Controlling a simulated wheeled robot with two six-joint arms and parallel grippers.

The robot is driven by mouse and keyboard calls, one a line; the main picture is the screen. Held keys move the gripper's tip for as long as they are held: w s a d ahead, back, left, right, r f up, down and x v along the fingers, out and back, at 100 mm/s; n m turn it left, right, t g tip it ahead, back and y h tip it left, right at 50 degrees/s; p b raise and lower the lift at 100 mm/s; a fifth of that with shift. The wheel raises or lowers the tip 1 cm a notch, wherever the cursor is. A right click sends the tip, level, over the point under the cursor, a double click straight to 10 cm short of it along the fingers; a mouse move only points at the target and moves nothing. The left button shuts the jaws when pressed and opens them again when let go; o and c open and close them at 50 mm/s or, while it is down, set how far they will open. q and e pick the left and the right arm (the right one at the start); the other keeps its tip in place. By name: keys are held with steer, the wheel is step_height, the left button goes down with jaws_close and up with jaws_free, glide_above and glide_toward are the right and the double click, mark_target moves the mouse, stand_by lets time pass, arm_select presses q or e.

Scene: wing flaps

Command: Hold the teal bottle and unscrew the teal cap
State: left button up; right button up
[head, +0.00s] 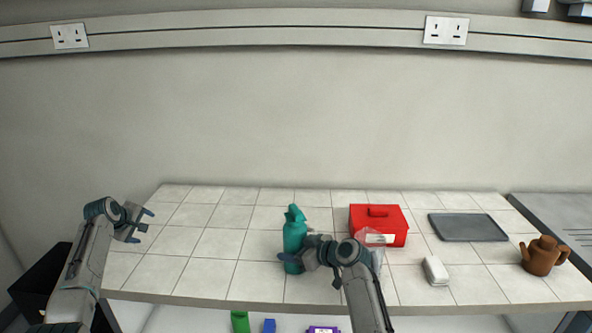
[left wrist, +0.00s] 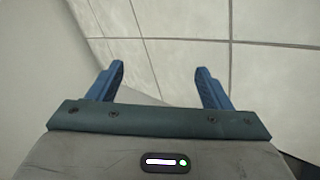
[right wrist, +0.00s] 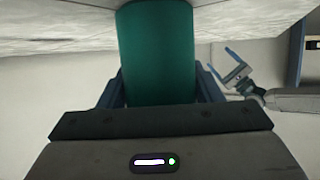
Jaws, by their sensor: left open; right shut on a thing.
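The teal bottle (head: 294,235) stands upright on the tiled counter, near its front edge, in the head view. Its teal cap (head: 294,212) is on top. My right gripper (head: 290,259) is shut on the lower body of the bottle. In the right wrist view the bottle (right wrist: 157,55) fills the space between the fingers, and its cap is out of frame. My left gripper (head: 147,220) is open and empty at the counter's left end, well apart from the bottle. In the left wrist view its two blue fingers (left wrist: 160,85) are spread with nothing between them.
A red box (head: 378,219) stands right of the bottle, with a clear bag by its front. A white block (head: 435,271), a grey tray (head: 468,227) and a brown teapot (head: 543,255) are further right. The counter (head: 215,243) between my left gripper and the bottle is clear.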

arm_select(q)
steer(key=w+d+r+m+g+h, duration=0.1)
steer(key=d+r, duration=0.1)
steer(key=d, duration=0.6)
steer(key=w+d+r+m+g+h, duration=0.1)
steer(key=d+r+m+g, duration=0.15)
steer(key=d, duration=0.55)
step_height(320, 180, up, 19)
steer(key=m+g+y, duration=0.3)
steer(key=m+g, duration=0.2)
steer(key=m, duration=0.1)
glide_above(296, 211)
arm_select(e)
steer(key=shift+d, duration=0.1)
arm_select(q)
steer(key=shift+m, duration=0.25)
step_height(296, 211, down, 12)
steer(key=shift+w+r, duration=0.1)
steer(key=shift+r, duration=0.15)
steer(key=shift+c, duration=0.4)
steer(key=c, duration=0.8)
